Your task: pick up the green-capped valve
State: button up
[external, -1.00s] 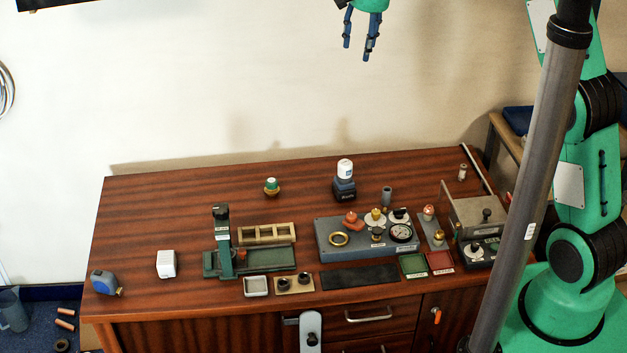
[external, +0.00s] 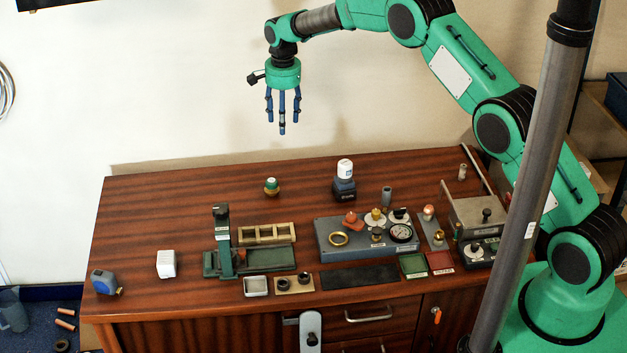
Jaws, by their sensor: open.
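The green-capped valve (external: 271,187) is a small brass-coloured piece with a green top. It stands by itself on the back part of the wooden table (external: 150,220), left of the dark bottle stand. My gripper (external: 282,122) has blue fingers that point down. It is open and empty, high above the back of the table, over the valve in the picture and clearly apart from it. The exact depth offset between them cannot be told from this one view.
A dark stand with a white-topped bottle (external: 345,170) is right of the valve. A wooden rack (external: 267,234) and a green press-like fixture (external: 222,245) stand in front. A grey manifold block (external: 330,248) with fittings is at centre right. The table's left back is clear.

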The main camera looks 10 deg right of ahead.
send_over(271, 180)
notch_tip(271, 180, down, 8)
jog(key=shift+a+f+m, duration=0.15)
jog(key=shift+f+m, duration=0.05)
jog(key=shift+m, duration=0.1)
notch_tip(271, 180, down, 8)
jog(key=shift+f+b, duration=0.25)
jog(key=shift+b, duration=0.15)
dwell(0.3)
jog(key=shift+d+f+b, duration=0.2)
jog(key=shift+f+b, duration=0.15)
jog(key=shift+f, duration=2.3)
